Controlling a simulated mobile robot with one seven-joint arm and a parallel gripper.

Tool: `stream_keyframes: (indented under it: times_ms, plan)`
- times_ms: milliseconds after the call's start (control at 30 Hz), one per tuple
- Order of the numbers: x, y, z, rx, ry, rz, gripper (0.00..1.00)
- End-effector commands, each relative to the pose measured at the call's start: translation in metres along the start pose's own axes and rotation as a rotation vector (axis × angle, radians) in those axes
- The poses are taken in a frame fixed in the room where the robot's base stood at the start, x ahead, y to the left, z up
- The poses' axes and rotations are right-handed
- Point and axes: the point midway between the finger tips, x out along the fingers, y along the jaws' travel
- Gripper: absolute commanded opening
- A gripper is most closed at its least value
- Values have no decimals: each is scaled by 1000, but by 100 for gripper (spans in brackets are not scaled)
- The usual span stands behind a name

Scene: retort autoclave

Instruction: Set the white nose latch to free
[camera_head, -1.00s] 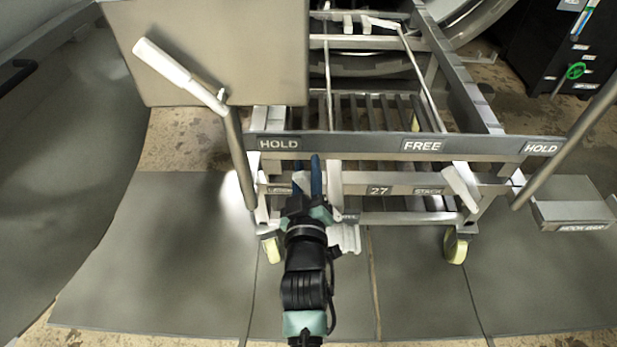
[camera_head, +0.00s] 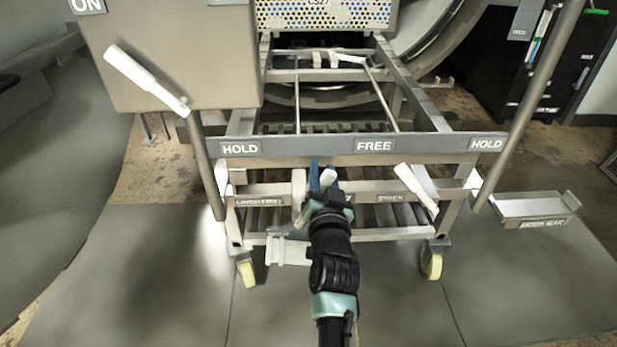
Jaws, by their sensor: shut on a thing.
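My gripper (camera_head: 322,180) is at the front of the trolley, its blue fingers closed around a white handle (camera_head: 328,178), which I take to be the nose latch. Most of the handle is hidden by the fingers and wrist. Its visible end stands just below the front bar (camera_head: 300,149). The bar carries a FREE label (camera_head: 374,146) in the middle and HOLD labels at the left (camera_head: 239,148) and right (camera_head: 487,144). The handle lies between the left HOLD and FREE, short of the FREE label and left of it.
A white lever (camera_head: 416,187) leans to the right of my gripper and a white upright piece (camera_head: 298,190) stands just left. A white block (camera_head: 288,250) sits below. A small tray (camera_head: 530,207) is at right.

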Motion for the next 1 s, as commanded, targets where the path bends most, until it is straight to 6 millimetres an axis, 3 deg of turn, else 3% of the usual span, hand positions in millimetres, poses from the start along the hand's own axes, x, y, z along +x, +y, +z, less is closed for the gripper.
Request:
stream_keyframes:
  times_ms: [100,400,1000]
  plan:
    - [0,14,4,91,3,2,0]
    - [0,30,6,248,0,1,0]
    - [0,36,6,311,-2,2,0]
